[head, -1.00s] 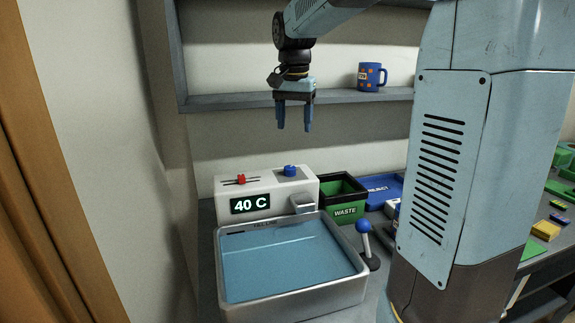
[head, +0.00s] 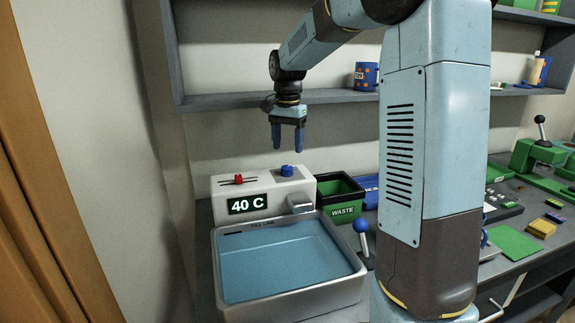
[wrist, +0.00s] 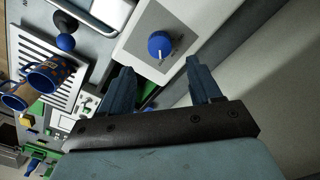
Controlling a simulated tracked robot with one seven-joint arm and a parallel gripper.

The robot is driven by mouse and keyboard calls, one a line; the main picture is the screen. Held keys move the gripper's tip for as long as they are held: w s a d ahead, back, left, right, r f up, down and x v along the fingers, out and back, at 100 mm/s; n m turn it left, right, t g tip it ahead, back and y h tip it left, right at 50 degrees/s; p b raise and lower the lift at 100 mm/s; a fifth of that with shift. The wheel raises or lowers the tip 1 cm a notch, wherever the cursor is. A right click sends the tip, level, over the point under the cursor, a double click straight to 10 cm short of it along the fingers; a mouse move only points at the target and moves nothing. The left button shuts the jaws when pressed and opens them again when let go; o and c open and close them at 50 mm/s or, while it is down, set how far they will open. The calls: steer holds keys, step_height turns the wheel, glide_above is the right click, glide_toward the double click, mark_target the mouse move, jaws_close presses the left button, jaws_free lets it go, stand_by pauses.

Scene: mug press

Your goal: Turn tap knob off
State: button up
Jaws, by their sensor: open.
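The blue tap knob (head: 287,170) sits on top of the white tap unit (head: 290,188), towards its right end. In the wrist view the knob (wrist: 160,45) shows a pale pointer line and lies just beyond my fingertips, not between them. My gripper (head: 287,150) points down above the knob, open and empty, with a small gap to it. It also shows in the wrist view (wrist: 160,72). The unit's display (head: 248,204) reads 40 C. A spout sticks out at the unit's front right over a basin (head: 225,285) filled with blue water.
A red slider (head: 239,179) is on the unit's top left. A green WASTE bin (head: 343,208) stands right of the unit. A blue-balled lever (head: 361,226) stands beside the basin. A shelf (head: 220,101) with a blue mug (head: 366,76) runs behind my gripper.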

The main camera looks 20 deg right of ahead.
mark_target(288, 167)
step_height(288, 167, down, 7)
steer(key=shift+f, duration=0.1)
stand_by(0.3)
steer(key=shift+c, duration=0.4)
steer(key=c, duration=1)
steer(key=shift+o, duration=0.2)
